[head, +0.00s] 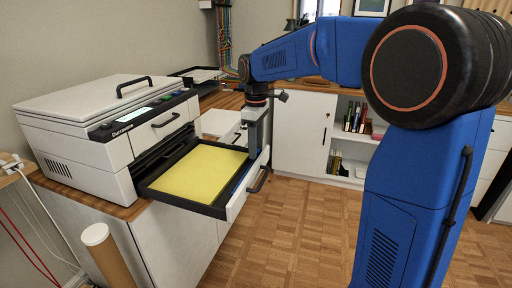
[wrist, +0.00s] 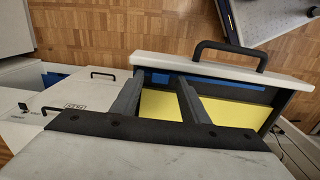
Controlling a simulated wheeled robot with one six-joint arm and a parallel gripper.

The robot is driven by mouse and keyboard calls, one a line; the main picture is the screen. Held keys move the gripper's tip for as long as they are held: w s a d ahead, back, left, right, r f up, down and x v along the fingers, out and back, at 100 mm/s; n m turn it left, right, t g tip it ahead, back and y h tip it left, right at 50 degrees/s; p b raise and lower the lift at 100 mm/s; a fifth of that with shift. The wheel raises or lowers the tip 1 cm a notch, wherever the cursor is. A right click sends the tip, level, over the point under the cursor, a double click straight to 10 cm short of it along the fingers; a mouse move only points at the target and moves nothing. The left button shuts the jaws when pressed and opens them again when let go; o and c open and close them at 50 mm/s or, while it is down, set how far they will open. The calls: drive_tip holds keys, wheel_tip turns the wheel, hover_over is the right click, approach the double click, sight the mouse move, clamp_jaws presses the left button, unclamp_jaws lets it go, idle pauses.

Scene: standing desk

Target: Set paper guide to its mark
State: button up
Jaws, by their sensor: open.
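The printer (head: 115,130) stands on a cabinet at the left. Its paper tray (head: 152,196) is pulled out and holds a yellow paper stack (head: 200,170). A blue strip, seemingly the paper guide (head: 238,180), runs along the tray's right side, near the front panel (head: 236,206). It also shows in the wrist view (wrist: 158,77), between and beyond my fingers. My gripper (head: 252,148) points down over the tray's far right part. In the wrist view my gripper (wrist: 160,84) is open, its fingers apart over the blue strip. I cannot tell whether they touch it. I cannot make out the mark.
A black handle (head: 260,180) sticks out from the tray front. Another white drawer (head: 216,124) is open behind the tray. A cardboard tube (head: 107,254) stands at the front left. A white cabinet (head: 303,134) stands beyond. The wooden floor (head: 290,225) to the right is clear.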

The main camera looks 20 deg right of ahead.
drive_tip(key=shift+f, duration=0.15)
clamp_jaws()
drive_tip(key=shift+w+a, duration=0.65)
drive_tip(key=shift+a, duration=0.2)
drive_tip(key=shift+w+a, duration=0.65)
drive_tip(key=shift+a, duration=0.2)
unclamp_jaws()
wheel_tip(320, 180, up, 18)
drive_tip(key=shift+f, duration=0.25)
